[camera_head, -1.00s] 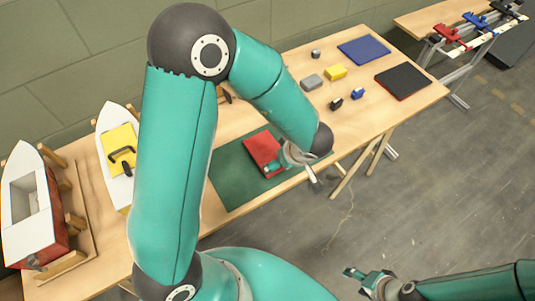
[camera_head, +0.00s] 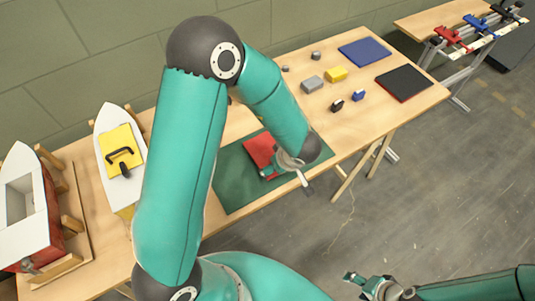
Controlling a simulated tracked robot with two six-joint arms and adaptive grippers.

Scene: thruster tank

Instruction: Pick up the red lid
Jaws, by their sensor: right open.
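The red lid (camera_head: 259,147) lies on a dark green mat (camera_head: 232,190) near the front edge of the wooden table. My left arm reaches over from the left. Its left gripper (camera_head: 269,172) is low at the lid's near edge, with the wrist covering the lid's right part. I cannot tell whether its fingers touch the lid or how far apart they are. My right gripper (camera_head: 354,282) is open and empty, low at the bottom right, away from the table.
A white boat with a yellow hatch (camera_head: 117,146) and a red and white boat (camera_head: 30,215) stand at the left. Grey (camera_head: 312,83), yellow (camera_head: 335,74) and blue blocks, a blue panel (camera_head: 364,50) and a black panel (camera_head: 403,83) lie at the right.

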